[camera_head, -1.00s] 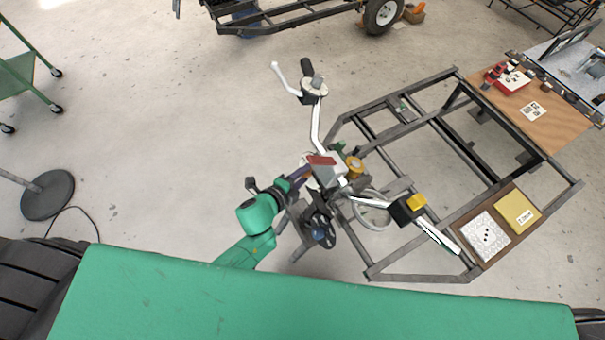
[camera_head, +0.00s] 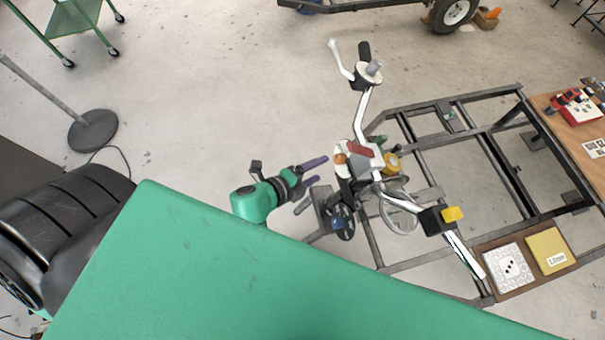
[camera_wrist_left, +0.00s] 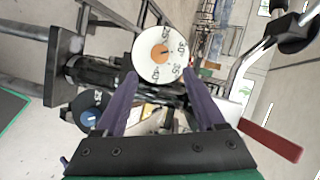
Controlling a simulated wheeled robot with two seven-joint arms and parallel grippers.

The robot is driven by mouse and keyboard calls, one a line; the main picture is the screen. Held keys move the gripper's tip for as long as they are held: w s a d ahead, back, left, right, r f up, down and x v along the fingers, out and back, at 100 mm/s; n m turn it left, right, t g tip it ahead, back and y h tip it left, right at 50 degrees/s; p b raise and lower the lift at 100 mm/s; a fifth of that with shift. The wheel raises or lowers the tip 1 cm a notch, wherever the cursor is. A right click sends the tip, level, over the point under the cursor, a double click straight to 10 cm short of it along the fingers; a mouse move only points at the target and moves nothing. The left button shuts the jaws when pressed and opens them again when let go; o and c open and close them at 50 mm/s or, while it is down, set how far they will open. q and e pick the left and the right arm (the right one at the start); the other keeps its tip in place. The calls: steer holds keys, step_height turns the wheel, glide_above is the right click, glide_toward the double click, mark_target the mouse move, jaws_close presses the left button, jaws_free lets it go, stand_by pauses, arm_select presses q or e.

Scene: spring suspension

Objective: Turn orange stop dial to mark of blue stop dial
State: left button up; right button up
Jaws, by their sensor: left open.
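The orange stop dial (camera_head: 340,158) is on the left side of the handlebar stand. In the left wrist view it is a white numbered disc with an orange centre (camera_wrist_left: 160,54) and a dark pointer line. The blue stop dial (camera_wrist_left: 92,110) is lower left there, partly behind my finger, its numbers too small to read surely; in the head view it is low on the stand (camera_head: 343,222). My left gripper (camera_head: 321,171) is open and empty, just left of the orange dial, apart from it. In the wrist view its purple fingers (camera_wrist_left: 160,78) point toward the dial's lower edge. My right gripper is not visible.
White handlebars (camera_head: 362,112) rise from the stand, with a red-topped box (camera_head: 362,151) beside the orange dial. A dark metal frame (camera_head: 440,130) lies to the right. A board with two boxes (camera_head: 508,278) is at lower right.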

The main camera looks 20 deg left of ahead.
arm_select(q)
steer(key=b+v, duration=0.1)
steer(key=v, duration=0.5)
stand_by(0.3)
